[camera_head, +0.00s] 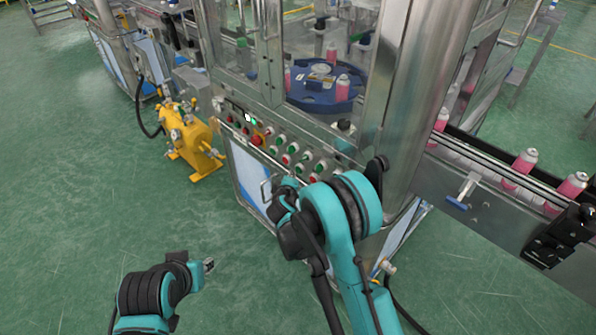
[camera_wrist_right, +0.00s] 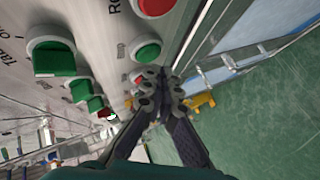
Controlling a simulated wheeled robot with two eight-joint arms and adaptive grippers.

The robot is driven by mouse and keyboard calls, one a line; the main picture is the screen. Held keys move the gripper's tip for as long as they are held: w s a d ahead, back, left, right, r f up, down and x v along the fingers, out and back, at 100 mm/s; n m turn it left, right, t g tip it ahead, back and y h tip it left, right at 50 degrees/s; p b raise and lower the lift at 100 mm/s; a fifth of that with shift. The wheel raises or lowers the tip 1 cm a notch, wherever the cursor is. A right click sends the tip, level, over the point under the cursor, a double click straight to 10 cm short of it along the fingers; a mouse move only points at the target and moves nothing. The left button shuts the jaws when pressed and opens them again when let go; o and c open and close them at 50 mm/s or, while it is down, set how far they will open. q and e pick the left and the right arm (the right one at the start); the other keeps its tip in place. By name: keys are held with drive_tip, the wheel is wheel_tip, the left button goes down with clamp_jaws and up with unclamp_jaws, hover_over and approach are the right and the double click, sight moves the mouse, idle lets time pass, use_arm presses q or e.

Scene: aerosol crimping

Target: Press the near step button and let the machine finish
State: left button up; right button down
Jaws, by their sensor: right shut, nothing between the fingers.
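The machine's button panel (camera_head: 268,143) carries several red and green buttons below the glass enclosure. My right gripper (camera_head: 287,183) is in front of the lower part of this panel, partly hidden by my wrist. In the right wrist view its fingers (camera_wrist_right: 157,86) are shut and empty, close to a green button (camera_wrist_right: 145,48) and a small red button (camera_wrist_right: 136,77); I cannot tell whether they touch. A large green button (camera_wrist_right: 52,57) is farther left. The labels are cut off, so I cannot tell which is the near step button. My left gripper (camera_head: 208,265) is over open floor, away from the machine.
Inside the enclosure, a blue turntable (camera_head: 322,92) holds pink cans (camera_head: 342,88). A conveyor (camera_head: 480,165) with more pink cans runs to the right. A yellow pump (camera_head: 190,143) stands on the floor left of the panel.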

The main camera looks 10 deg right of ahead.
drive_tip(key=s+a, duration=0.1)
drive_tip(key=a, duration=0.1)
drive_tip(key=s+a, duration=0.2)
idle(0.5)
idle(0.8)
